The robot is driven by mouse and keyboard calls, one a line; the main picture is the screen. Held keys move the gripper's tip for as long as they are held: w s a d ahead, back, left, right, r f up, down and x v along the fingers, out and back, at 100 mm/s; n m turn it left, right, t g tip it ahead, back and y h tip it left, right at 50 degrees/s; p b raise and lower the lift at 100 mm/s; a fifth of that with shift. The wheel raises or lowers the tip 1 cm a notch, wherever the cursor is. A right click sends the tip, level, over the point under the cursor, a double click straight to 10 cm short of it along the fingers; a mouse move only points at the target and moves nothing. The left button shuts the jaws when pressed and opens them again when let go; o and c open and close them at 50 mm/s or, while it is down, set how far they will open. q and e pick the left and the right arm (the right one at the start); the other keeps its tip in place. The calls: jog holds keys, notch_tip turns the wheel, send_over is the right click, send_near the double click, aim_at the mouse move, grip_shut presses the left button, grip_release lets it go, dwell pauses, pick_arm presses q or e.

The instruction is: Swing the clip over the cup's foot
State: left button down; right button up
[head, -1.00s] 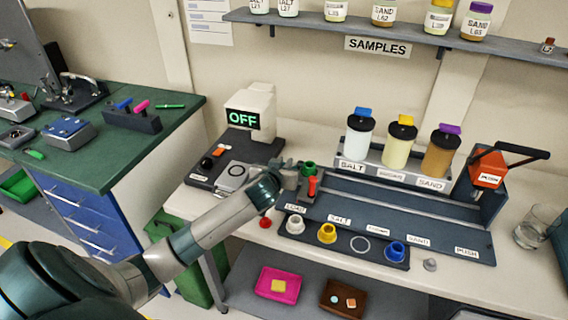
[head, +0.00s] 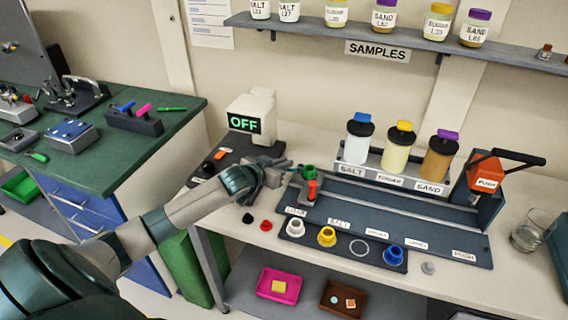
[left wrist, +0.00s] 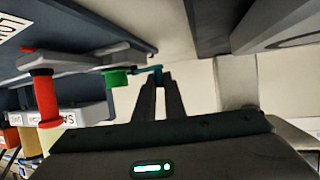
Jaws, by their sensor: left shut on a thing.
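A green cup (head: 309,172) sits at the left end of the dark rail (head: 395,215), just behind a red upright handle (head: 312,190). In the left wrist view the green cup (left wrist: 116,79) is left of my fingertips, with the red handle (left wrist: 46,98) further left. My left gripper (head: 286,166) is at the left of the cup, its fingers close together. In the left wrist view my left gripper (left wrist: 158,78) is shut on a thin teal piece, seemingly the clip (left wrist: 147,70), which reaches toward the cup. Whether it lies over the foot is unclear.
A balance-like device with an OFF display (head: 243,123) stands behind my left arm. A dark tray (head: 345,249) with coloured cups lies in front of the rail. Three lidded jars (head: 397,146) stand behind it. A red PUSH block (head: 486,172) is at the right.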

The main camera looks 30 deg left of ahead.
pick_arm(q)
jog(key=c, duration=1.8)
grip_release()
jog(key=shift+s, duration=0.1)
jog(key=shift+s+r, duration=0.15)
jog(key=shift+s, duration=0.35)
jog(key=shift+b+v, duration=1.75)
jog(key=shift+v, duration=6.3)
jog(key=shift+a+r, duration=0.1)
jog(key=shift+r, duration=0.05)
